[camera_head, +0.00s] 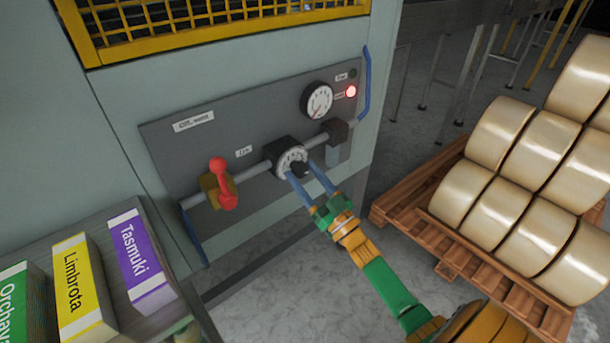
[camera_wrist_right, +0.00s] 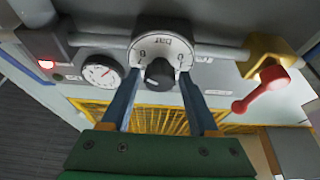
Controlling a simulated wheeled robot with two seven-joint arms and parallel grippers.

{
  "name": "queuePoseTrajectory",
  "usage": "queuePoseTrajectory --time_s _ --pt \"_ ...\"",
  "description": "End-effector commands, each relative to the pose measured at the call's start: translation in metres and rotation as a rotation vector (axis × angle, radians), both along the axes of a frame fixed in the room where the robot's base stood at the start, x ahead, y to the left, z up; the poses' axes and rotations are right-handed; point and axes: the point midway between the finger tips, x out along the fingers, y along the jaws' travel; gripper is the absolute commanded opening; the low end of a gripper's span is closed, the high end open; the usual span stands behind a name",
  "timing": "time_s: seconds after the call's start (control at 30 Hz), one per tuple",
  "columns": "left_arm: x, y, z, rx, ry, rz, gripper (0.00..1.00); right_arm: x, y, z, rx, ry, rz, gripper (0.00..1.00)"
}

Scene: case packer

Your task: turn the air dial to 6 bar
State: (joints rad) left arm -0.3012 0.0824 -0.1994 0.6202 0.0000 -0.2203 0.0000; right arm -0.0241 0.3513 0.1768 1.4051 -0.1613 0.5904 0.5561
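The air dial (camera_head: 290,158) has a white scale face and a black knob (camera_head: 299,170) on the pipe across the grey panel. It also shows in the right wrist view (camera_wrist_right: 163,42), where the knob (camera_wrist_right: 159,73) sits between my fingers. The scale reads upside down there, and I cannot tell the setting. My right gripper (camera_head: 302,170) reaches the dial from the front. My left gripper is not in view.
A round pressure gauge (camera_head: 317,100) and a lit red lamp (camera_head: 351,92) are at the panel's upper right. A red lever (camera_head: 222,184) on a yellow valve is left of the dial. Labelled cartons (camera_head: 140,260) lie at lower left. A pallet (camera_head: 408,226) of large rolls stands right.

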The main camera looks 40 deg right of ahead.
Motion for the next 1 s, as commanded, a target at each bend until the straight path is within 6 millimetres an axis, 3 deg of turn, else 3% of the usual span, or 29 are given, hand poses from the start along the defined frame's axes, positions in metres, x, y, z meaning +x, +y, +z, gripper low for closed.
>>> queuePoseTrajectory --time_s 0.03,0.2,0.57,1.0 --pt "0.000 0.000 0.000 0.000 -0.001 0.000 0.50 0.000 0.000 0.000 0.000 0.000 0.000 0.44" --pt "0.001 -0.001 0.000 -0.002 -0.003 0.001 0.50 0.000 0.000 0.000 0.000 0.000 0.000 0.00" --pt "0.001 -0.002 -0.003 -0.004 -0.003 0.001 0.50 0.000 -0.001 -0.002 -0.060 -0.004 0.001 0.00" --pt "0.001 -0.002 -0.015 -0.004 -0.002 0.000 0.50 0.000 -0.003 -0.002 -0.422 -0.030 0.001 0.00"
